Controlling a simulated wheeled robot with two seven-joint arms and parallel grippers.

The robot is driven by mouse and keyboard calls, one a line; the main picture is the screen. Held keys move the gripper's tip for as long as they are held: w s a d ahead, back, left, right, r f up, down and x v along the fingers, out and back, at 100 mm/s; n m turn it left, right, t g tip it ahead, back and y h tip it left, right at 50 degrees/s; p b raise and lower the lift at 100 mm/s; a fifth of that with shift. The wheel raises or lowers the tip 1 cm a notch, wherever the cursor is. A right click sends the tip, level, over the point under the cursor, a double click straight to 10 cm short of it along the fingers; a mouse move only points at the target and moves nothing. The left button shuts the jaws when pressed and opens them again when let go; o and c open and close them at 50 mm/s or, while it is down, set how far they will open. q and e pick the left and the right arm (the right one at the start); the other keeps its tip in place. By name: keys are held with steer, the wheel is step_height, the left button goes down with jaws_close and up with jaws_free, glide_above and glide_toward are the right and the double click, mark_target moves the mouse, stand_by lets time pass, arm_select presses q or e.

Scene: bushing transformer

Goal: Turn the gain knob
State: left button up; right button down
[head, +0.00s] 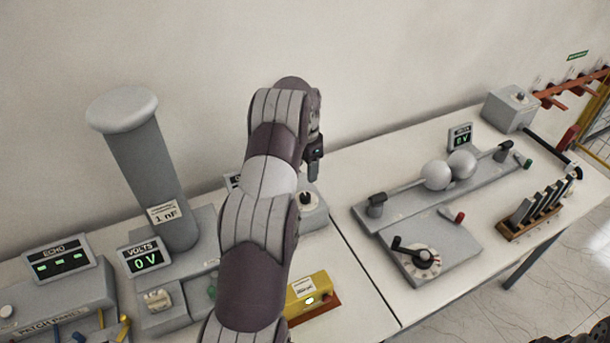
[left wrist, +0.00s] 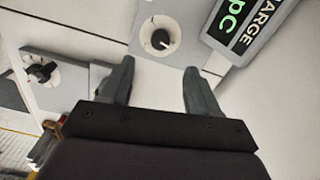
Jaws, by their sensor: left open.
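A knob (left wrist: 160,40) with a dark pointer, on a white round dial, is on a grey box beside a display reading "CHARGE pC" in the left wrist view. No "gain" label is readable. What looks like the same knob (head: 306,198) shows in the head view, just right of my left arm, which hides most of its box. My left gripper (left wrist: 158,70) is open and empty, its two fingers apart and pointing toward the knob. The knob lies ahead of the gap, with no visible contact. In the head view the left gripper (head: 315,165) shows edge-on, above the knob.
A yellow box (head: 308,295) sits in front of the knob's box. A tall grey column (head: 150,170) and a VOLTS display (head: 145,258) stand to the left. To the right are a crank dial (head: 423,258) and two spheres (head: 448,170) on a rail. A seam divides the tabletop.

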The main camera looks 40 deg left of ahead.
mark_target(305, 195)
arm_select(q)
steer(key=shift+r, duration=0.65)
arm_select(e)
steer(key=shift+a+r, duration=0.1)
steer(key=shift+r, duration=0.6)
arm_select(q)
step_height(305, 195, down, 4)
steer(key=n+b, duration=0.3)
steer(key=n, duration=0.1)
steer(key=shift+r+n+b, duration=0.1)
steer(key=shift+n+b, duration=0.2)
steer(key=shift+f+p, duration=0.2)
steer(key=shift+p, duration=0.95)
step_height(305, 195, down, 7)
steer(key=p, duration=0.3)
steer(key=shift+w, duration=0.1)
steer(key=shift+f, duration=0.75)
arm_select(e)
steer(key=shift+r, duration=0.8)
